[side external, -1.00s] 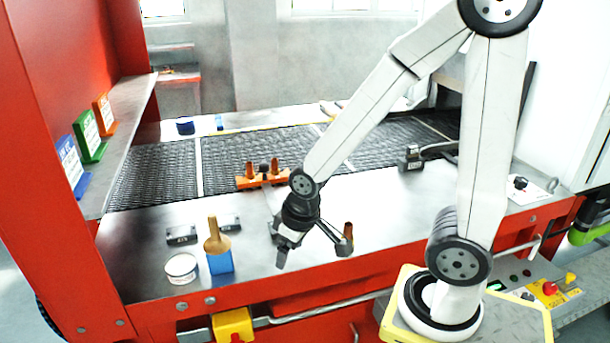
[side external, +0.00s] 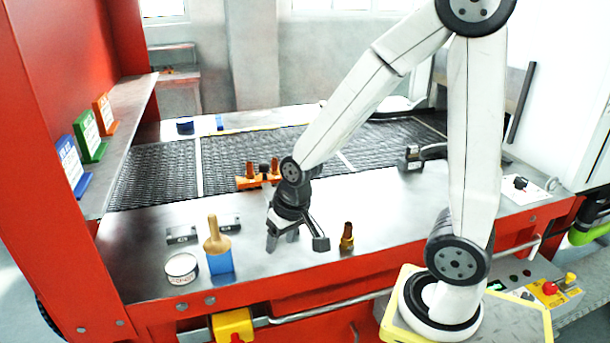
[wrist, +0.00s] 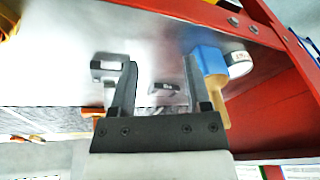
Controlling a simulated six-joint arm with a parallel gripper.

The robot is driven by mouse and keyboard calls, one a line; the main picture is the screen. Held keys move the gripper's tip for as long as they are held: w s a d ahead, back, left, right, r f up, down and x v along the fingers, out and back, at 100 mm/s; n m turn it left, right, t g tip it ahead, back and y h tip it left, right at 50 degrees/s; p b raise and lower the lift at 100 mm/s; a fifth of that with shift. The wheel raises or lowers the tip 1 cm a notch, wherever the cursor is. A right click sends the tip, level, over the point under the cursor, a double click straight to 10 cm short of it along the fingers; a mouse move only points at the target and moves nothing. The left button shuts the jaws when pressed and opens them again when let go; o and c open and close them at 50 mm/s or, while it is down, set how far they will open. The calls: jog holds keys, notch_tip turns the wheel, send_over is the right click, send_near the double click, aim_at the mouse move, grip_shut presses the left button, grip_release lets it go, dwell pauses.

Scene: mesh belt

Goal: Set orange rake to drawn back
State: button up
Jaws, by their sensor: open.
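The orange rake (side external: 247,183) lies at the near edge of the dark mesh belt, with upright brown pegs on it. My arm hides its right part. My gripper (side external: 281,241) points down over the steel ledge, in front of the rake and apart from it. In the wrist view the jaws of my gripper (wrist: 160,75) are open with nothing between them. An orange part (wrist: 92,112), likely the rake, shows there behind the left finger.
A blue block with a wooden-handled brush (side external: 217,245), a white round tin (side external: 181,268) and dark brackets (side external: 181,235) stand left on the ledge. The mesh belt (side external: 155,172) lies behind.

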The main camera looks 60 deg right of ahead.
jog(key=w+d+m, duration=0.5)
jog(key=w+m, duration=0.2)
jog(key=m, duration=0.2)
jog(key=m+t, duration=0.6)
jog(key=m, duration=1.7)
send_near(265, 164)
jog(key=x, duration=0.3)
jog(key=shift+d, duration=0.1)
jog(key=shift+x, duration=3.85)
grip_shut()
